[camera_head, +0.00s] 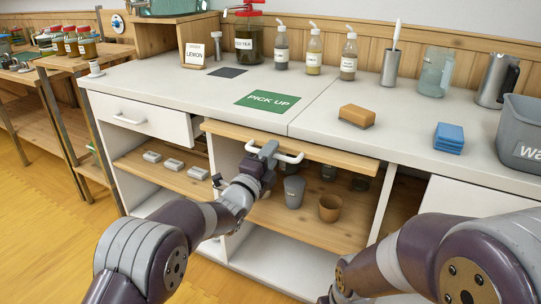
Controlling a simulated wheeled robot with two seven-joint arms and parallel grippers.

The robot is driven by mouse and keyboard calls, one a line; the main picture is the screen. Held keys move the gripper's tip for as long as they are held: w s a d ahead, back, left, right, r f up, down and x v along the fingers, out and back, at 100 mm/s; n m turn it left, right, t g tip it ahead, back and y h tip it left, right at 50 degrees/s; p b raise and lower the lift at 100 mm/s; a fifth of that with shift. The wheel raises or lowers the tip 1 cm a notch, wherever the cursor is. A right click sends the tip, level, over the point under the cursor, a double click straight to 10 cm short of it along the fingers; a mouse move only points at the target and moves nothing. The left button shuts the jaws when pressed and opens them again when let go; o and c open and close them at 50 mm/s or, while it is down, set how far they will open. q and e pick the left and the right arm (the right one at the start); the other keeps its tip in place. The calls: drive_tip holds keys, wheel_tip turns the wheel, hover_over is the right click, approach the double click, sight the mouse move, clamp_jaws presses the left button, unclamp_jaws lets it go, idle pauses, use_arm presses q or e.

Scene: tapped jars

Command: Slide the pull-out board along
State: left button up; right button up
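The pull-out board (338,156) is a light wooden panel just under the white worktop, standing out a little past the worktop's front edge. A white bar handle (291,157) is fixed to its front. My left gripper (266,151) is at the left half of this handle, with its grey fingers around the bar. They look closed on it, though the far finger is partly hidden. My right arm shows at the lower right, but its gripper is not in view.
A green pick-up mat (268,101), a brown sponge (357,116) and blue cloths (449,138) lie on the worktop. A grey bin (518,135) stands at the right. Cups, including a brown one (330,208), stand on the shelf below the board. The floor at left is clear.

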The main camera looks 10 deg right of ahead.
idle(0.3)
use_arm(q)
drive_tip(key=p+v, duration=0.2)
drive_tip(key=v, duration=1)
drive_tip(key=shift+s+a, duration=0.25)
drive_tip(key=shift+f, duration=0.1)
